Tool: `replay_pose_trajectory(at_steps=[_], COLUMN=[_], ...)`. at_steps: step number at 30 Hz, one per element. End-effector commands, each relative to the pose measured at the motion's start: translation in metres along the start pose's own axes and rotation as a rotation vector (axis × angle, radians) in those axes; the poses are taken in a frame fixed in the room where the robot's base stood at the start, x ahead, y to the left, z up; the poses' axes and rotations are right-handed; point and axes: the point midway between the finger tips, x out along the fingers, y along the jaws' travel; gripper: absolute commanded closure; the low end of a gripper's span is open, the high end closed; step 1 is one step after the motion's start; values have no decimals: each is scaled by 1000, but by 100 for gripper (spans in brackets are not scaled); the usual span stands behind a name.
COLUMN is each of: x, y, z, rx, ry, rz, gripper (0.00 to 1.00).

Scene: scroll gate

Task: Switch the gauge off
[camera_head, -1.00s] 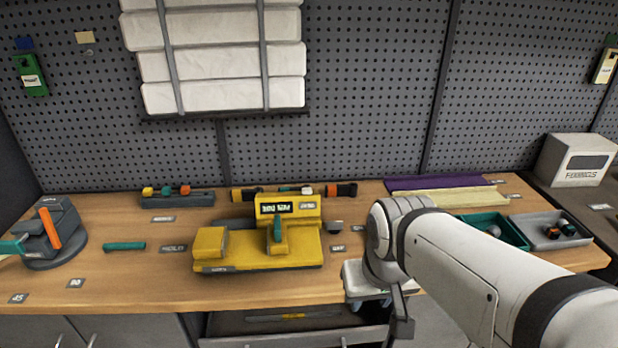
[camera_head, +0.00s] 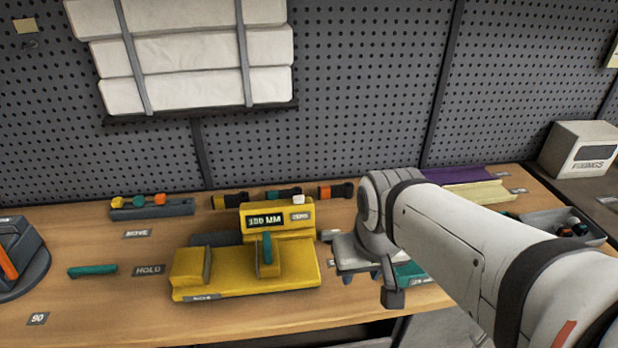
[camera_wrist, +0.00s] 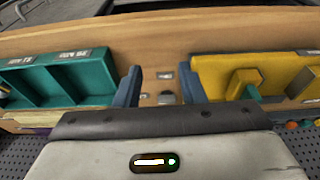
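The yellow gauge (camera_head: 235,270) stands on the wooden bench in the head view, left of my arm. Its dark display (camera_head: 265,220) is lit and seems to read 150 MM. A small labelled patch (camera_head: 300,216) is beside the display, and a green lever (camera_head: 267,248) stands upright on the body. The gauge also shows upside down at the right of the wrist view (camera_wrist: 220,72). My gripper (camera_wrist: 165,88) is open and empty above the bench, between the gauge and a teal tray. In the head view my gripper (camera_head: 362,277) is just right of the gauge, partly hidden by my wrist.
The teal tray (camera_wrist: 85,75) is close to my gripper on the side away from the gauge. A dark holder (camera_head: 152,212) with coloured knobs and several dark-and-coloured tools (camera_head: 335,191) are behind the gauge. A green bar (camera_head: 92,271) lies left. Bench space in front is clear.

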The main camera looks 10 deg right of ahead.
Motion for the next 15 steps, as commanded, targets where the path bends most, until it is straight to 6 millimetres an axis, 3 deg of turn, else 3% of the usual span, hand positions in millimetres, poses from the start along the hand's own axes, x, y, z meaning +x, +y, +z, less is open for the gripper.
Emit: replay_pose_trajectory(at_steps=[5, 8, 15], x=[-1, 0, 15], y=[0, -2, 1], z=[-10, -27, -91], rx=[-54, -176, -636], ry=[-18, -47, -91], rz=[-12, -41, -191], gripper=[64, 64, 64])
